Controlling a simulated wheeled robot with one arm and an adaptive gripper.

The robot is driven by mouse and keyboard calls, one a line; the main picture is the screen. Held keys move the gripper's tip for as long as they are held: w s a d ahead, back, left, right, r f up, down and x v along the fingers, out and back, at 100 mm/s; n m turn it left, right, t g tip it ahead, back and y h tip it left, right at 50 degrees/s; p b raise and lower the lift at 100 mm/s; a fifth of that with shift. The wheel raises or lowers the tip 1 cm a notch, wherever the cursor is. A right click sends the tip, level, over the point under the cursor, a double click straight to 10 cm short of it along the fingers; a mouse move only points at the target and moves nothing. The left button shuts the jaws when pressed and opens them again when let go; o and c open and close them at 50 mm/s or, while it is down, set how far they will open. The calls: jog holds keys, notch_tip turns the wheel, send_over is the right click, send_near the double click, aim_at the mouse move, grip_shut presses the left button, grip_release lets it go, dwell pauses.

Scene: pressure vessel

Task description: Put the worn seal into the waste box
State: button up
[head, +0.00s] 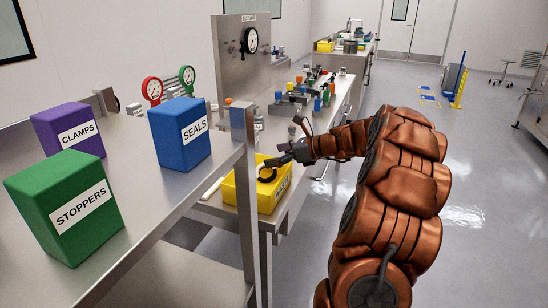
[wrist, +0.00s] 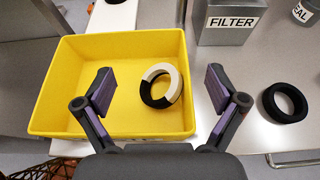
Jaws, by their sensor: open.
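The yellow waste box (head: 243,192) stands on the bench, and it fills the left half of the wrist view (wrist: 85,60). A seal ring (wrist: 147,97), part black and part white, is inside it toward the right wall. I cannot tell whether it lies flat or is tilted. My gripper (wrist: 165,88) is open above the box. Its fingers are apart and the ring shows between them, not gripped. The gripper also shows at the box in the head view (head: 285,158).
A plain black ring (wrist: 285,102) lies on the bench right of the box. A grey FILTER box (wrist: 228,22) stands behind it. A shelf at left holds the STOPPERS (head: 65,210), CLAMPS (head: 68,130) and SEALS (head: 180,135) boxes.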

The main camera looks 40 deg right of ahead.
jog(key=v, duration=1.1)
jog(key=shift+s+d+b, duration=0.15)
jog(key=shift+s+b, duration=0.1)
jog(key=shift+b, duration=0.05)
